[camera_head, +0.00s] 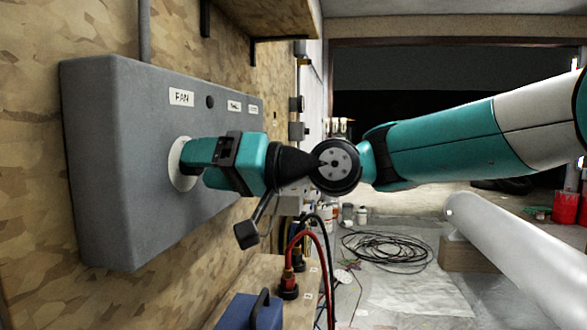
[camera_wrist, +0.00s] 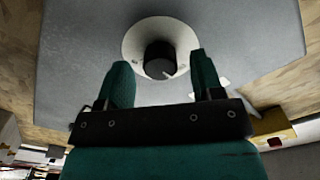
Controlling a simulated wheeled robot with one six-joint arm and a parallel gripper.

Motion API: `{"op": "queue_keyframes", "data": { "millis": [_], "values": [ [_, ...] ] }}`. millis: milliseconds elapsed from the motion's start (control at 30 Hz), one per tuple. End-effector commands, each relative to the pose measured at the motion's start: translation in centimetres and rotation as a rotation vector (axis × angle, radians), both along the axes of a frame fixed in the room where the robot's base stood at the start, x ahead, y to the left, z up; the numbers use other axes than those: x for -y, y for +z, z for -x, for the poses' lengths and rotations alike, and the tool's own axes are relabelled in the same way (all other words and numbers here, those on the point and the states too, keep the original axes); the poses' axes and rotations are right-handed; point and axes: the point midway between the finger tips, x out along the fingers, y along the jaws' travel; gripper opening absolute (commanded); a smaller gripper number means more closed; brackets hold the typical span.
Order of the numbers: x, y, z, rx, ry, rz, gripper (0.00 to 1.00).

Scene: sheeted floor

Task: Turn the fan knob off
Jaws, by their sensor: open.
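The fan knob (camera_wrist: 160,60) is a black round knob with a pale pointer line, set on a white round dial plate (camera_wrist: 131,41) in the wrist view. In the head view the dial plate (camera_head: 178,178) shows under the FAN label (camera_head: 181,97) on a grey control box (camera_head: 120,160), and my gripper hides the knob. My gripper (camera_wrist: 163,80) is open, with one teal finger on each side of the knob's near end. I cannot tell whether either finger touches it. In the head view my gripper (camera_head: 190,158) points left at the dial.
The box is mounted on a chipboard wall (camera_head: 25,180). Below stand a blue case (camera_head: 250,311) and red and black cables (camera_head: 300,245). A large pale pipe (camera_head: 520,255) lies at right. Coiled black cable (camera_head: 388,250) lies on the sheeted floor.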

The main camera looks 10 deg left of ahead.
Motion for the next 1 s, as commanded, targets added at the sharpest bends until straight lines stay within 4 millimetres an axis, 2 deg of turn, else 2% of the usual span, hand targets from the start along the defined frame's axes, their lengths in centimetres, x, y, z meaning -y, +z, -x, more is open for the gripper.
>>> {"op": "queue_keyframes", "data": {
  "millis": [167,400,600,800,1000],
  "values": [
    [3.4,-0.2,0.1,0.0,-0.006,0.001,0.61],
    [9.7,-0.2,0.6,-0.001,-0.006,0.0,0.61],
    [14.0,-0.2,1.0,-0.001,-0.005,0.0,0.61],
    [16.2,-0.1,1.2,-0.001,-0.002,0.001,0.61],
    [16.6,-0.1,1.4,0.0,0.002,0.001,0.61]
  ]
}}
